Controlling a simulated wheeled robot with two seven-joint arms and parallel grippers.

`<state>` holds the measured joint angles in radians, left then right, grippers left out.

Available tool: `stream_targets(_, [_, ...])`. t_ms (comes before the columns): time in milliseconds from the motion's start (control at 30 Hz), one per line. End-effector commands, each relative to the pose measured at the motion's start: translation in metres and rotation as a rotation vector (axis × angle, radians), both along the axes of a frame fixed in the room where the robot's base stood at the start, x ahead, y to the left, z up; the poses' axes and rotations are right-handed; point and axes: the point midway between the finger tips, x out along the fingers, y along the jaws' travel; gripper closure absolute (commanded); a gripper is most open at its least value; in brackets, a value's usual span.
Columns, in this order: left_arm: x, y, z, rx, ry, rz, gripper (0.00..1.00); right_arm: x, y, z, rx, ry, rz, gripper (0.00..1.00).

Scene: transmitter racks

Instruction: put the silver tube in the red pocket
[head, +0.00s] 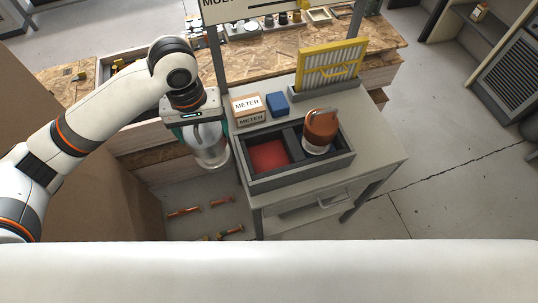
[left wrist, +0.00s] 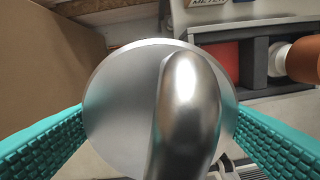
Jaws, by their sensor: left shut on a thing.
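My left gripper (head: 205,125) is shut on the silver tube (head: 211,150), which hangs upright below it, left of the workbench's padded tray. In the left wrist view the silver tube (left wrist: 150,105) fills the middle between the teal fingers, with its shiny curved handle on top. The red pocket (head: 268,156) is the left compartment of the grey tray (head: 255,187) and looks empty. Part of the red pocket (left wrist: 216,62) shows at the top right of the left wrist view. My right gripper is not in view.
A copper tube (head: 320,128) with a white base stands in the tray's right compartment. Behind the tray are a METER box (head: 247,104), a blue box (head: 277,104) and a yellow-framed filter (head: 330,66). Several orange-ended rods lie on the floor below left.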

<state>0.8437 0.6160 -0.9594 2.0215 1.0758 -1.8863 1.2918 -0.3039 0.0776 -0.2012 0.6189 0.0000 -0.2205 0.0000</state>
Motion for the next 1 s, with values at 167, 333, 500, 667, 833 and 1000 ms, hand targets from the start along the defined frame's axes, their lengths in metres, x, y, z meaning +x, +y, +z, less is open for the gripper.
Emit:
stream_targets(167, [0.030, -0.056, 0.009, -0.017, 0.003, 0.126, 0.90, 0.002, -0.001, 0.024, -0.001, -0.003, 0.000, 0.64])
stream_targets(333, [0.044, -0.099, 0.010, -0.006, 0.013, 0.224, 0.90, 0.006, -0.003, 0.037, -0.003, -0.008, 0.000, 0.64])
stream_targets(500, [0.049, -0.127, 0.010, 0.007, 0.021, 0.285, 0.90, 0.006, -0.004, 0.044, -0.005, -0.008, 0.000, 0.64])
stream_targets(667, [0.050, -0.138, 0.005, 0.016, 0.025, 0.309, 0.90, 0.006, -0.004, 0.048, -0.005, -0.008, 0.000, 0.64])
stream_targets(833, [0.050, -0.138, -0.019, 0.021, 0.026, 0.313, 0.90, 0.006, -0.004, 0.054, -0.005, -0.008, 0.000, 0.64])
stream_targets(1000, [0.050, -0.139, -0.043, 0.017, 0.023, 0.312, 0.90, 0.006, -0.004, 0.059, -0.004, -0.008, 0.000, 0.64])
